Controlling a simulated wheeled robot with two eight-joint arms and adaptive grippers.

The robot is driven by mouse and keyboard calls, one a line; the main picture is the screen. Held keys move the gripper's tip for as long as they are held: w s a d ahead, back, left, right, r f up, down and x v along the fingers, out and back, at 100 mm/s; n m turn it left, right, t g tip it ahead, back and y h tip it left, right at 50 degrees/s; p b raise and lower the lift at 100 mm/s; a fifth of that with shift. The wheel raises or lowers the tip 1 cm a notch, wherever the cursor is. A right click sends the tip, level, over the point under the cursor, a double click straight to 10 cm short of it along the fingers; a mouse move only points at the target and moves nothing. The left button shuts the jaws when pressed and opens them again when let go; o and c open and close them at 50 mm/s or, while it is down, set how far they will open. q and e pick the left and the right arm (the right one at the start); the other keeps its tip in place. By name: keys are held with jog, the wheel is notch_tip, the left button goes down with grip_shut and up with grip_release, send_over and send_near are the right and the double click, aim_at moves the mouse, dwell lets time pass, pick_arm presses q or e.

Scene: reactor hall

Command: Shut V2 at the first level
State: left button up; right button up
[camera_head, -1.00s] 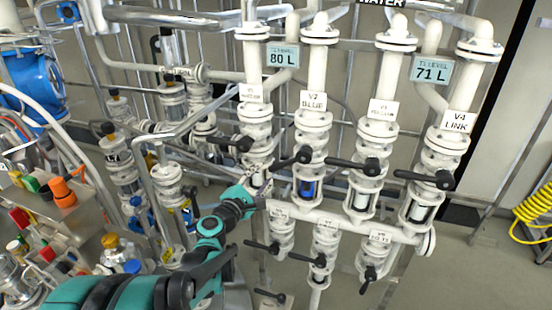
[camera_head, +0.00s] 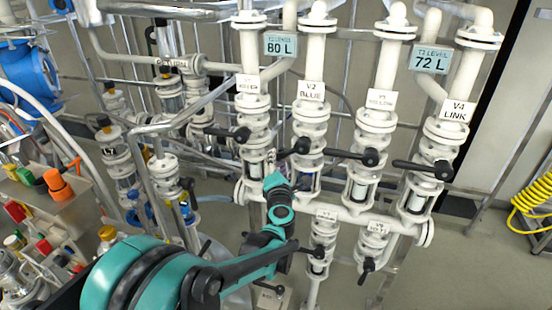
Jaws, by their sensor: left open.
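The V2 BLUE label (camera_head: 311,91) hangs on the second white pipe from the left of the front row. Below it, V2's black lever (camera_head: 290,151) points left and slightly down from its hub. My left gripper (camera_head: 271,164) is raised close to the left end of this lever, in front of the pipes. Its jaws are open, small in view and partly merged with the white pipework; I cannot tell whether they touch the lever. My teal left arm comes up from the bottom left. It partly covers the area below V2. My right gripper is not in view.
V1's lever (camera_head: 228,134), V3's lever (camera_head: 352,156) and V4's lever (camera_head: 424,169) stick out leftward on neighbouring pipes. Lower valves sit under the horizontal white manifold (camera_head: 345,213). Level signs read 80 L (camera_head: 281,46) and 72 L (camera_head: 430,59). A cluttered bench (camera_head: 50,205) stands left.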

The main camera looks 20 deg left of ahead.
pick_arm(q)
jog(key=shift+x, duration=1.25)
grip_shut()
jog(key=shift+r, duration=0.1)
jog(key=shift+a+r+m+t+b, duration=0.2)
jog(key=shift+a+r+m+t, duration=0.1)
jog(key=shift+r+m, duration=0.3)
jog(key=shift+a+r+m+t+b, duration=0.15)
jog(key=shift+a+r+m+t, duration=0.2)
jog(key=shift+m, duration=0.45)
jog(key=shift+a+r+m+t+h, duration=0.1)
jog(key=shift+r+m+t+h, duration=0.15)
jog(key=shift+r+m, duration=0.7)
jog(key=shift+a+r+m+t+h, duration=0.15)
jog(key=shift+r+m+t, duration=0.15)
jog(key=shift+r+m, duration=0.7)
jog(key=shift+d+f+m, duration=0.1)
jog(key=shift+f+m, duration=0.15)
jog(key=shift+m, duration=0.1)
